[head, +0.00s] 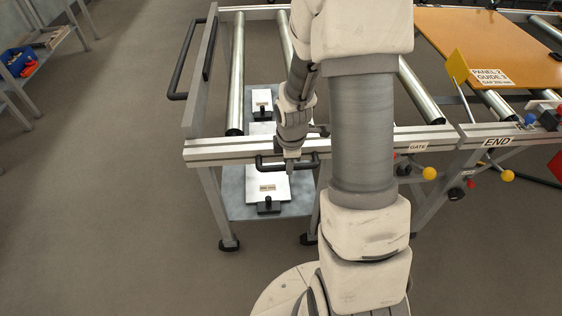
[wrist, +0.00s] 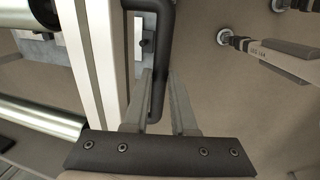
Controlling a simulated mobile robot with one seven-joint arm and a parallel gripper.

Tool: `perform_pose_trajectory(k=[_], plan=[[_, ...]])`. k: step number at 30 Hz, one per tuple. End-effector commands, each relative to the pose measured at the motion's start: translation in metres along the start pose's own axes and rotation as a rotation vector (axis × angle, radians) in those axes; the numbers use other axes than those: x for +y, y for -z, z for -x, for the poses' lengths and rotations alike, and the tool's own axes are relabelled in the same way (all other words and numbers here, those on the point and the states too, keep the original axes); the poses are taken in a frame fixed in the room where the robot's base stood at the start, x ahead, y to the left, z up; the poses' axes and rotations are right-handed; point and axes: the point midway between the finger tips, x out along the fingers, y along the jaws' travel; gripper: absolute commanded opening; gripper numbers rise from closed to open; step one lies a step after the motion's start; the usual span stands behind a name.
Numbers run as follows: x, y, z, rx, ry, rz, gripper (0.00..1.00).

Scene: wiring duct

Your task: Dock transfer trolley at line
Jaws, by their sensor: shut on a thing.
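The transfer trolley (head: 222,150) has a grey frame with steel rollers and a lower shelf. It stands left of the line's end (head: 497,141), their front rails nearly in one row; I cannot tell whether they touch. A black handle (head: 270,163) is on the trolley's front rail, and another black handle (head: 178,96) is on its left side. My gripper (head: 292,168) is at the front handle. In the wrist view my gripper (wrist: 160,80) has its fingers either side of the black handle bar (wrist: 165,40), shut on it. My arm hides part of the trolley's middle.
An orange panel (head: 495,45) lies on the line's rollers, beside a yellow plate (head: 457,67). A GATE label (head: 417,147) and yellow knobs are on the front. Shelving with a blue bin (head: 17,62) stands far left. The floor at left is clear.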

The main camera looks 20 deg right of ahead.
Motion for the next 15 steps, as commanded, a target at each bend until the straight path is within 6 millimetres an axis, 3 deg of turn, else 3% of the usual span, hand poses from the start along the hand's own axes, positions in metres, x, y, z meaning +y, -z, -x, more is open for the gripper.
perform_pose_trajectory(k=[15], plan=[[-0.0013,-0.0077,-0.001,0.001,0.004,0.002,0.0]])
